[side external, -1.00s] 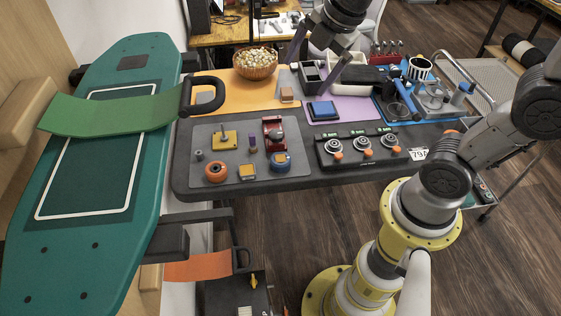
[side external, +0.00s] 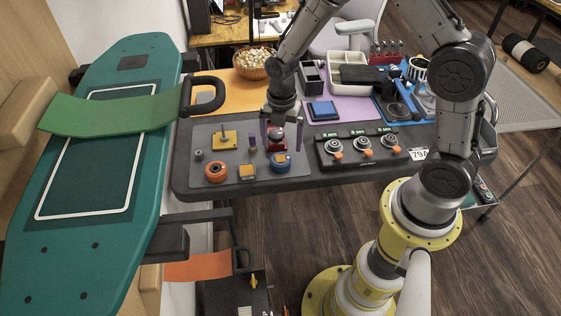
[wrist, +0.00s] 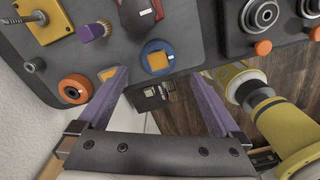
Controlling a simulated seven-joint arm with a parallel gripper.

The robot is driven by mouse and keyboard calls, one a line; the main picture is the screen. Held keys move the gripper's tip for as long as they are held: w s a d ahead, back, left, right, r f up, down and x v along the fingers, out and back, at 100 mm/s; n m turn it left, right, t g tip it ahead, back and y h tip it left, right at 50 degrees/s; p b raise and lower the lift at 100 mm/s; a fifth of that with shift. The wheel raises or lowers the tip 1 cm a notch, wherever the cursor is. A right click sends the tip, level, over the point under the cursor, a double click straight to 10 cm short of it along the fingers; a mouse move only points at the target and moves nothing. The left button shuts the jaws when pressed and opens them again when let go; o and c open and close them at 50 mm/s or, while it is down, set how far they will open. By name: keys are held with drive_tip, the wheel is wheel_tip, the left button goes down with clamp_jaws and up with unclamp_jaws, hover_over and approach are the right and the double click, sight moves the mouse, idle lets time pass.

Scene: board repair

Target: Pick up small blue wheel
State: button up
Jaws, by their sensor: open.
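The small blue wheel (side external: 281,162) lies at the front right of the grey mat, with an orange and grey part showing on it. In the wrist view the blue wheel (wrist: 157,58) sits just beyond the gap between my fingertips. My gripper (side external: 281,139) is open and empty, its purple fingers pointing down. It is behind the wheel in the side view, around the red device (side external: 276,146), apparently above the mat; its exact height is unclear. In the wrist view the two purple fingers (wrist: 160,76) are spread wide.
A black panel with knobs (side external: 362,148) is to the right. The table's front edge is close to the wheel.

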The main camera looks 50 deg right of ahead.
sight(280, 157)
drive_tip(key=shift+w+f, duration=0.2)
drive_tip(key=shift+f, duration=3.6)
drive_tip(key=c, duration=1.4)
drive_tip(key=shift+r, duration=0.15)
